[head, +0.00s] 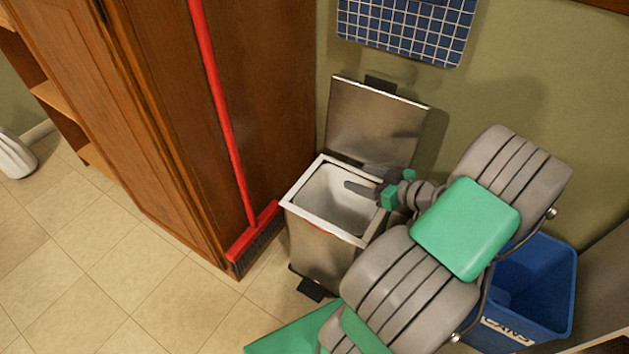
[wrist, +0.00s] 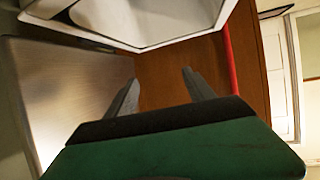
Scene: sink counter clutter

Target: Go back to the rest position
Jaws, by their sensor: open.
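My gripper (head: 362,187) is over the opening of a metal pedal bin (head: 323,253) in the head view, reaching in from the right. The bin's lid (head: 375,123) stands open against the wall. In the wrist view the two fingers of my gripper (wrist: 160,90) are apart with nothing between them. The bin's white rim (wrist: 180,40) shows above the fingers there, and the metal lid (wrist: 70,95) is at the left. The part of the bin behind my arm is hidden.
A wooden cabinet (head: 180,120) stands left of the bin, with a red broom (head: 222,110) leaning on it. A blue bin (head: 540,285) marked CANS is at the right, partly behind my arm. Tiled floor (head: 90,270) is clear at lower left.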

